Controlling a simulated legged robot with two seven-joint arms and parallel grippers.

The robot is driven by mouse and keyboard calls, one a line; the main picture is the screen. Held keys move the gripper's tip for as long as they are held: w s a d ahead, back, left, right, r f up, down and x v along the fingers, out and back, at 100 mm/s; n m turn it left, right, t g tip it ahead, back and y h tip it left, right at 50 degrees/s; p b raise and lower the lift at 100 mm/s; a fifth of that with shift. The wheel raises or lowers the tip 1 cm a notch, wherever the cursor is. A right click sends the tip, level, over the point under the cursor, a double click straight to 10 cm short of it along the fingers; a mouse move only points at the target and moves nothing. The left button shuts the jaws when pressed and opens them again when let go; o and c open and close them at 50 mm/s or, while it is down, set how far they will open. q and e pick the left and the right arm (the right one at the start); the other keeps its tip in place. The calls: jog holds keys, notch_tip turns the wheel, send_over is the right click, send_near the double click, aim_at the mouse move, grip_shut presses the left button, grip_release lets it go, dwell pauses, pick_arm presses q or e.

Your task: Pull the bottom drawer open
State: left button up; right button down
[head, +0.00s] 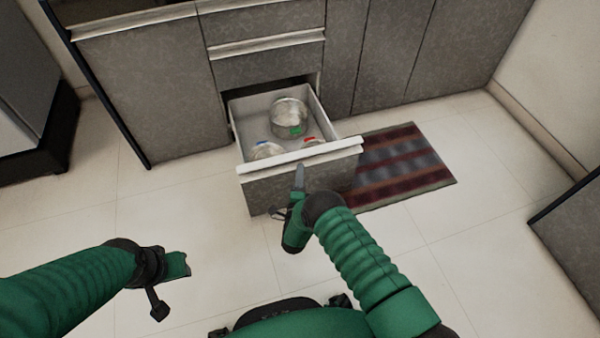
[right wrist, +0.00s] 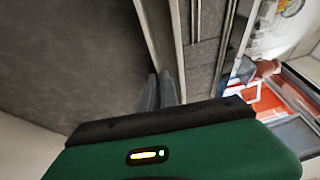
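The bottom drawer (head: 298,185) is pulled out of the lower cabinet, its inside in plain view. It has a grey front with a white handle strip (head: 325,153) along the top. My right gripper (head: 299,176) is at the drawer front, its fingers pointing up to the handle strip near the middle. In the right wrist view my right gripper's fingers (right wrist: 160,91) are close together beside the pale strip (right wrist: 158,35); whether they touch it is unclear. My left gripper (head: 172,280) is over the floor at lower left, away from the drawer; its finger opening is unclear.
A metal pot (head: 289,113) and lidded containers (head: 265,151) are in the drawer. Shut drawers (head: 265,65) are above it. A striped mat (head: 400,165) lies to the right. A dark cabinet edge (head: 570,215) is at far right. The floor in front is clear.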

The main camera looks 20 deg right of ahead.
jog(key=c, duration=1.9)
grip_release()
jog(key=shift+f, duration=0.25)
jog(key=shift+r, duration=0.1)
jog(key=p+v, duration=0.7)
jog(key=v, duration=1)
jog(key=shift+d, duration=0.1)
